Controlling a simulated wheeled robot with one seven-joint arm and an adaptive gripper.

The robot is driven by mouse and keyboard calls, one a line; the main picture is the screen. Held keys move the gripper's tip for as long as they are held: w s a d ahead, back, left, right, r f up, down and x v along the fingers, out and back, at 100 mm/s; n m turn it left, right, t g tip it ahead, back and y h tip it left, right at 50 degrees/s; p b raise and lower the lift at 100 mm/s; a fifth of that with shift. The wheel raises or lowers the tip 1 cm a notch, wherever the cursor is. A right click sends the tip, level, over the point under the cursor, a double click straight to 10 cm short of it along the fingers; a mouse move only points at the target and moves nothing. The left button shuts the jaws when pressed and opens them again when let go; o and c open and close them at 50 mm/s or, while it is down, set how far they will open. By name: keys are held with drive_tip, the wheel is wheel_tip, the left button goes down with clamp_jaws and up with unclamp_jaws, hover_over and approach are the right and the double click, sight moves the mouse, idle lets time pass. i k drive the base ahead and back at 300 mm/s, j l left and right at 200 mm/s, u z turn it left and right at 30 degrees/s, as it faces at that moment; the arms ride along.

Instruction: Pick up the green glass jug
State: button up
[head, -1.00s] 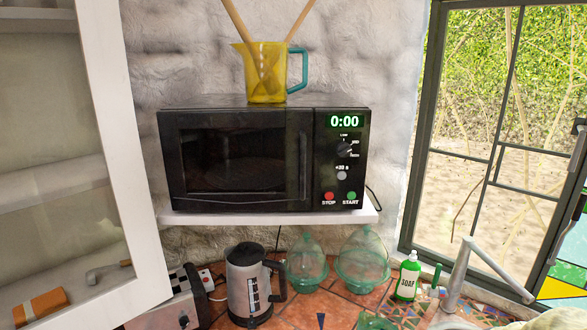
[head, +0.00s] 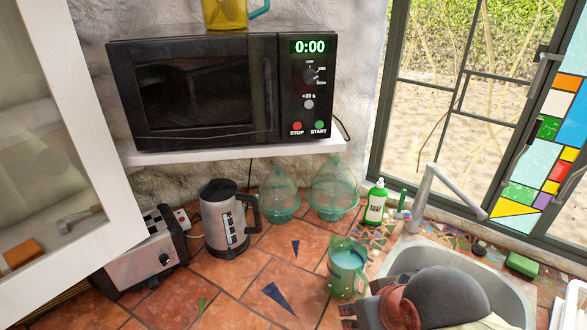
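The green glass jug (head: 347,268) stands upright on the tiled counter, just left of the sink. It is see-through, with a handle on its right side. My gripper (head: 358,312) shows at the bottom, just in front of and below the jug in the picture. Dark finger parts lie by the jug's base, behind a rust-brown part and a grey rounded part of my arm. I cannot tell whether the fingers touch the jug or how far apart they are.
Two green glass domes (head: 279,194) (head: 333,190) and a soap bottle (head: 375,203) stand behind the jug. A kettle (head: 229,222) and toaster (head: 148,262) are left. The sink (head: 513,297) and tap (head: 428,190) are right. A microwave (head: 207,125) sits on a shelf above.

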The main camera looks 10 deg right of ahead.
sight(347, 259)
drive_tip(key=k+j+z, duration=0.15)
drive_tip(key=k+z, duration=0.15)
drive_tip(key=z, duration=0.15)
drive_tip(key=k+j+z, duration=0.1)
drive_tip(key=k+z, duration=0.2)
drive_tip(key=z, duration=0.2)
